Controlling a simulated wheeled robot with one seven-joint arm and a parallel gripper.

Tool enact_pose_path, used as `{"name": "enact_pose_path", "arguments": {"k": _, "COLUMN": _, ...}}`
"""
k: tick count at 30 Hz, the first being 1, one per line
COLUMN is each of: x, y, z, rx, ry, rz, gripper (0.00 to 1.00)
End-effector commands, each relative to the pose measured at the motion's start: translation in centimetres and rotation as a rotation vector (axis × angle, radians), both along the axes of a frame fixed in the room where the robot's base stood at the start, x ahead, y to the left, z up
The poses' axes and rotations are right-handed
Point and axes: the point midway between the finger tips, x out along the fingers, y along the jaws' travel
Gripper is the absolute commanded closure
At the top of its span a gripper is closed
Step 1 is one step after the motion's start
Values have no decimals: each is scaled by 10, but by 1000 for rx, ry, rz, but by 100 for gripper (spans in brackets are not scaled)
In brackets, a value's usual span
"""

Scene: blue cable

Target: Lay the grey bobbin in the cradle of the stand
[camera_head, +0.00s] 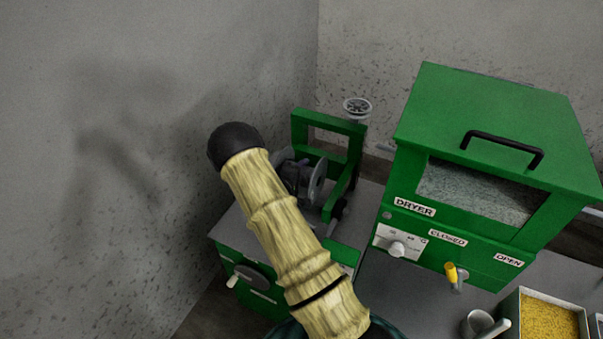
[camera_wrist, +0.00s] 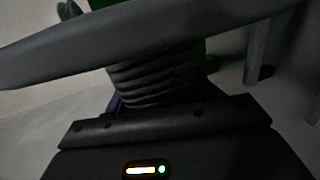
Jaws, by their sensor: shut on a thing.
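The grey bobbin (camera_head: 318,181) shows in the head view as pale round flanges within the green stand's outline. My gripper (camera_wrist: 158,85) is shut on the bobbin; a dark part sits between the flanges in the head view. In the wrist view a flange of the bobbin (camera_wrist: 130,42) spans the top, close beyond a dark ribbed part. The green stand (camera_head: 335,126) has an upright frame on a grey-topped green box. My arm hides the near left of the stand. I cannot tell whether the bobbin touches the cradle.
A green dryer (camera_head: 490,130) with a black handle stands close on the right. A box of yellow grains (camera_head: 550,318) and a metal cup (camera_head: 478,324) are at the lower right. A grey handwheel (camera_head: 357,106) is behind the frame. Grey walls close off the left and back.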

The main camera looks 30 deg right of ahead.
Motion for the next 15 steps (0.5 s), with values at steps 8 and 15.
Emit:
{"name": "enact_pose_path", "arguments": {"k": 8, "x": 1, "y": -1, "z": -3, "rx": -3, "ry": -3, "rz": 0, "gripper": 92}}
{"name": "enact_pose_path", "arguments": {"k": 15, "x": 1, "y": -1, "z": -12, "rx": -3, "ry": -3, "rz": 0, "gripper": 92}}
